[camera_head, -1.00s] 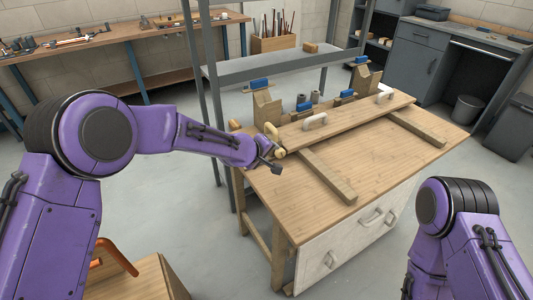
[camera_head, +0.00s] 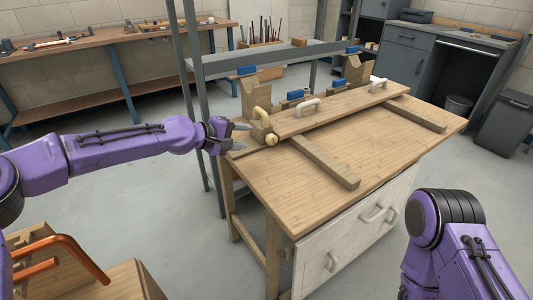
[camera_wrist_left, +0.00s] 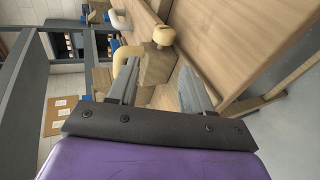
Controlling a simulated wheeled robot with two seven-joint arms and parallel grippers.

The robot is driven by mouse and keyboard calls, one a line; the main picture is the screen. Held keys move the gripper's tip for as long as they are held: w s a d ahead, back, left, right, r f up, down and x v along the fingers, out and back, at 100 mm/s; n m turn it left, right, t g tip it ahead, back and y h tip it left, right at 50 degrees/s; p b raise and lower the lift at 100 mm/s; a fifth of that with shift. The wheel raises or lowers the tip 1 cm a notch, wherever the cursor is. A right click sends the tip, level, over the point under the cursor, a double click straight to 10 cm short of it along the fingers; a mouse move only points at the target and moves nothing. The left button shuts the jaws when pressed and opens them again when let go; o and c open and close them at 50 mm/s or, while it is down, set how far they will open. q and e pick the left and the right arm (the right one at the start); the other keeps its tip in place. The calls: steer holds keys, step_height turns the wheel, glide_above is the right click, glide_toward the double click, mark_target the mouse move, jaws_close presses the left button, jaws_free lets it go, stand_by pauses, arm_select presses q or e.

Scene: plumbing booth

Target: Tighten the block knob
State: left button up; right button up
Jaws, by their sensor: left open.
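The block knob (camera_head: 271,139) is a round cream knob on the front of a small wooden block (camera_head: 257,133) at the near left end of the workbench top. A cream curved handle (camera_head: 262,117) stands beside it. In the left wrist view the knob (camera_wrist_left: 163,35) and block (camera_wrist_left: 156,64) are just ahead of the fingertips. My left gripper (camera_head: 241,136) is open and empty, left of the block, its fingers pointing at it. In the left wrist view the open fingers (camera_wrist_left: 160,80) frame the block's lower part; I cannot tell if they touch. My right gripper is out of view.
A long wooden board (camera_head: 330,107) with two white handles lies along the bench (camera_head: 380,155). A loose batten (camera_head: 325,163) lies in front of it. A grey metal frame (camera_head: 270,63) stands behind. The front right bench top is clear.

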mark_target(268, 139)
arm_select(q)
steer(key=shift+s+d+f+m, duration=0.2)
steer(key=shift+d+m, duration=0.1)
steer(key=shift+d, duration=0.2)
steer(key=x, duration=1)
steer(key=shift+f, duration=0.15)
